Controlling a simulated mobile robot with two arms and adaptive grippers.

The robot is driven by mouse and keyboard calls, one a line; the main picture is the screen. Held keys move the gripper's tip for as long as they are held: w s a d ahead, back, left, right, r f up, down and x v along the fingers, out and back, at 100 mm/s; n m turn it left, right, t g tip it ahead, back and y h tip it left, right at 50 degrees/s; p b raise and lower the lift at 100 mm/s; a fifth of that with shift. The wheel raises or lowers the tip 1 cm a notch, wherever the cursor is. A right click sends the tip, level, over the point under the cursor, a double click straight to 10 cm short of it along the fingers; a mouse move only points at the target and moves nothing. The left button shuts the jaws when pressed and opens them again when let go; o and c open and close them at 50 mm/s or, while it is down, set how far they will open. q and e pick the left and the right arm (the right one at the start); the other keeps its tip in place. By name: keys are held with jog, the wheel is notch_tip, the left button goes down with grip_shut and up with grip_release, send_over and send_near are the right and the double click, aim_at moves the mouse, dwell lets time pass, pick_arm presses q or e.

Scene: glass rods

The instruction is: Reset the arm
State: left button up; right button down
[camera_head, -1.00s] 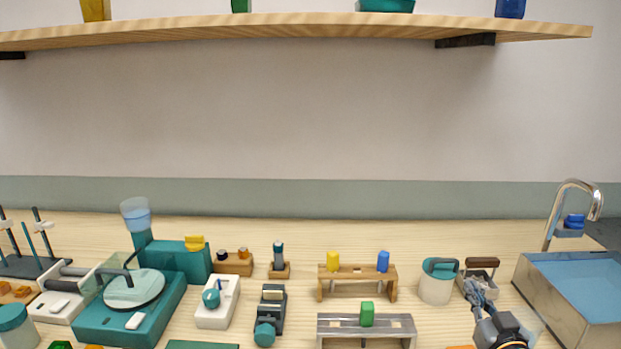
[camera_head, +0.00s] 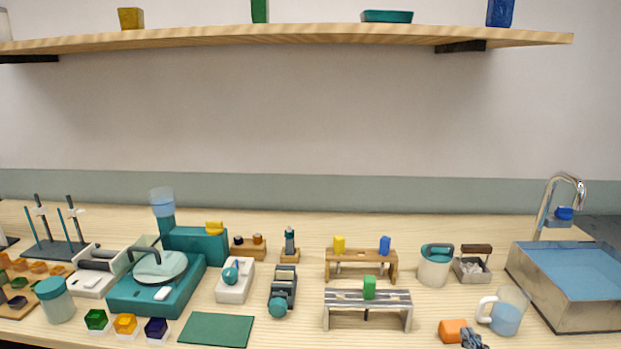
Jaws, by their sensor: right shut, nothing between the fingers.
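My right gripper (camera_head: 473,339) shows only as its grey fingers at the bottom edge, right of centre. It is shut and empty, close beside an orange block (camera_head: 452,331) on the table. I cannot tell whether it touches the block. The rest of my right arm is out of the picture. My left gripper is not in view.
A clear mug (camera_head: 507,314) with blue liquid stands right of the gripper, near the sink (camera_head: 540,297). A grey rack (camera_head: 340,297) with a green block is to the left. A white canister (camera_head: 433,270) stands behind. Teal equipment (camera_head: 185,295) and a green mat (camera_head: 216,330) lie farther left.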

jog(key=s+a+f+g, duration=0.6)
jog(key=s+f, duration=0.6)
jog(key=s, duration=0.2)
jog(key=s+a+f+n+g+y, duration=0.1)
jog(key=s+a+f+g, duration=0.15)
jog(key=s, duration=0.55)
jog(key=s+a+f+n+g, duration=0.1)
jog(key=s+a+g, duration=0.25)
jog(key=s, duration=0.55)
notch_tip(320, 180, down, 26)
jog(key=g, duration=0.1)
jog(key=s+d+f, duration=0.1)
jog(key=s+f, duration=0.7)
jog(key=s+d+f+g, duration=0.1)
jog(key=s+d+f, duration=0.1)
jog(key=s+f, duration=0.6)
jog(key=shift+s+d+f+n+g, duration=0.25)
jog(key=shift+s+f+n+g, duration=0.05)
jog(key=shift+s, duration=0.35)
